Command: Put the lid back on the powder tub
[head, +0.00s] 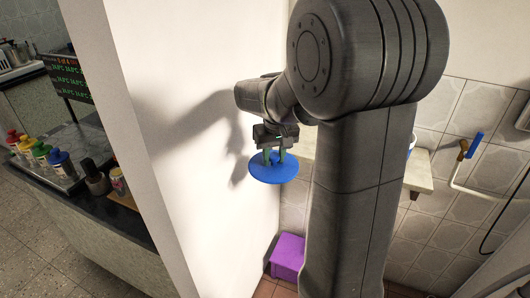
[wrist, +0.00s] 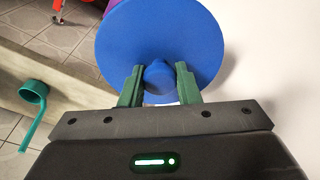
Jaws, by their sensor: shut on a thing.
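The blue round lid (head: 274,177) hangs level in the air in the head view, in front of a bright white wall. My gripper (head: 273,158) is above it, shut on its raised knob. In the wrist view the lid (wrist: 160,30) fills the top middle, with its knob between the green fingers of my gripper (wrist: 158,70). I cannot make out the powder tub for sure. A small blue and white edge (head: 412,141) shows beside my arm at the shelf, mostly hidden by the arm.
A pale shelf (head: 432,176) runs behind my arm. A purple box (head: 289,256) stands on the floor below the lid. A green scoop (wrist: 33,92) shows at left in the wrist view. A dark counter (head: 60,195) with several bottles lies beyond the wall's left end.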

